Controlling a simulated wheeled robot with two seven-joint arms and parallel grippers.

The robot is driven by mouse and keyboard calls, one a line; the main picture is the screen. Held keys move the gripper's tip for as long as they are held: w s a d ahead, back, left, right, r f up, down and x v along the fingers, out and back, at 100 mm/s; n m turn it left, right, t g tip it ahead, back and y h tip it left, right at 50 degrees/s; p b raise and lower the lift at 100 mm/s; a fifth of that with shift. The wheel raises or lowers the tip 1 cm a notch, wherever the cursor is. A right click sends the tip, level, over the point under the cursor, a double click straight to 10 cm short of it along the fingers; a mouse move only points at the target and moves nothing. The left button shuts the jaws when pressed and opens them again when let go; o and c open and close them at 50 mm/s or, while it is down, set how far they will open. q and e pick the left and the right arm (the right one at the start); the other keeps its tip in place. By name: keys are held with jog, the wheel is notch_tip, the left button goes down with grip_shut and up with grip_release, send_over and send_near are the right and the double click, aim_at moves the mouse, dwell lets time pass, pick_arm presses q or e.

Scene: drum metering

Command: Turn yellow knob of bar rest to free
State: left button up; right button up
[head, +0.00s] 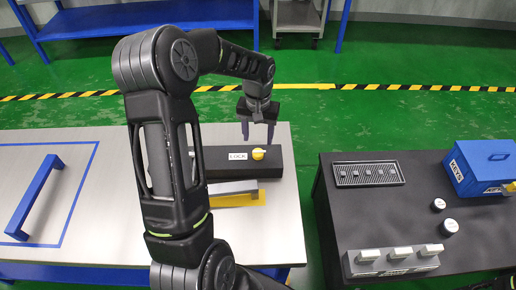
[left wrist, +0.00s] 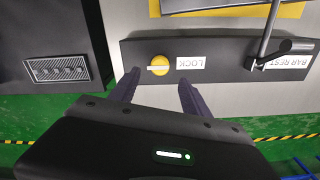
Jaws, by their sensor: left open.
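The bar rest is a long black block (head: 220,177) on the light table, partly hidden behind my left arm in the head view. Its round yellow knob (head: 258,154) sits near its right end, beside a white LOCK label (head: 238,156). In the left wrist view the knob (left wrist: 159,64) shows a pale stripe running roughly left to right, with the LOCK label (left wrist: 190,62) upside down. My left gripper (head: 258,134) is open and empty. Its fingertips are just short of the knob, one toward each side; I see no contact. My right gripper is out of view.
A metal bar (left wrist: 270,28) and BAR REST label (left wrist: 289,62) are on the block's other end. A grey and yellow piece (head: 245,198) lies in front. A blue handle (head: 34,196) is at left. A dark table (head: 335,200) at right holds a blue KEYS box (head: 480,166).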

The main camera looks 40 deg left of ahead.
aim_at(258, 152)
pick_arm(q)
notch_tip(258, 152, down, 7)
jog(key=shift+r, duration=0.1)
jog(key=shift+c, duration=0.4)
grip_shut()
dwell(0.4)
